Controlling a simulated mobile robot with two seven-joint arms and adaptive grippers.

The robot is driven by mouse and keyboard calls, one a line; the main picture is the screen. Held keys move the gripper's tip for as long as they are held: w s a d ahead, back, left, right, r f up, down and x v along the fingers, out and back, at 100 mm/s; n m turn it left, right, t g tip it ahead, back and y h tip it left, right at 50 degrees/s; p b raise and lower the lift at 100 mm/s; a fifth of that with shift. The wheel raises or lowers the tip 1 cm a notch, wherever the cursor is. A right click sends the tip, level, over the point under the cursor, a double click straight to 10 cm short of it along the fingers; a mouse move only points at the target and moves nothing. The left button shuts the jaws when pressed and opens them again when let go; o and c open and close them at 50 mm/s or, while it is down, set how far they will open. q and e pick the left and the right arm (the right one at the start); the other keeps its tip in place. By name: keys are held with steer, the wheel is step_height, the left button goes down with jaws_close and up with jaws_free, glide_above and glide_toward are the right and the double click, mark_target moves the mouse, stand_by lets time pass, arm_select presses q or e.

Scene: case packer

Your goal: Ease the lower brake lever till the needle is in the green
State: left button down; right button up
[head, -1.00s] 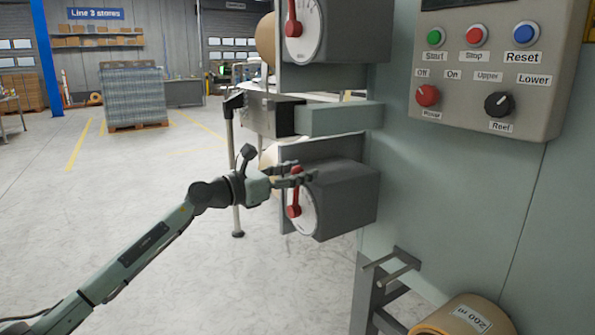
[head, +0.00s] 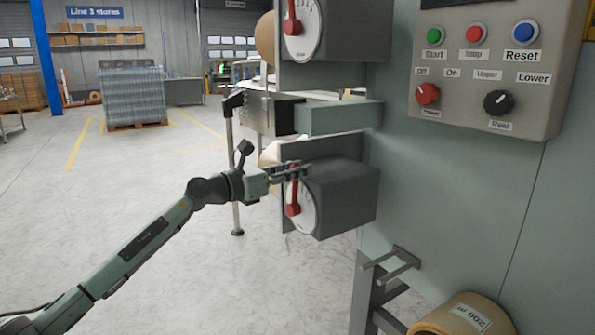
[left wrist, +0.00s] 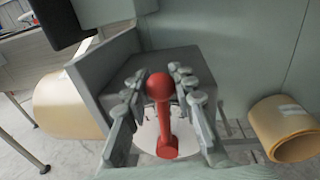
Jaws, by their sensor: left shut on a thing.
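The lower brake lever (head: 293,205) is red with a round knob and stands nearly upright on a white dial (head: 307,212) at the front of the lower grey brake box (head: 345,197). My left gripper (head: 299,171) is at the top of this lever and shut on it. In the left wrist view the red lever (left wrist: 161,115) stands between the two fingers of the left gripper (left wrist: 162,88), with part of the white dial behind it. The needle and the green band cannot be made out. My right gripper is not in view.
An upper brake box with its own red lever (head: 292,22) sits above, with a grey beam (head: 340,118) between the two. A control panel (head: 470,98) is at right. A paper roll (head: 455,323) lies low at right. The floor at left is open.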

arm_select(q)
steer(key=shift+w+a+n, duration=0.6)
steer(key=shift+w+n, duration=0.25)
steer(key=shift+n, duration=0.25)
steer(key=c, duration=1.2)
jaws_free()
steer(key=v, duration=1.2)
steer(key=shift+r, duration=0.1)
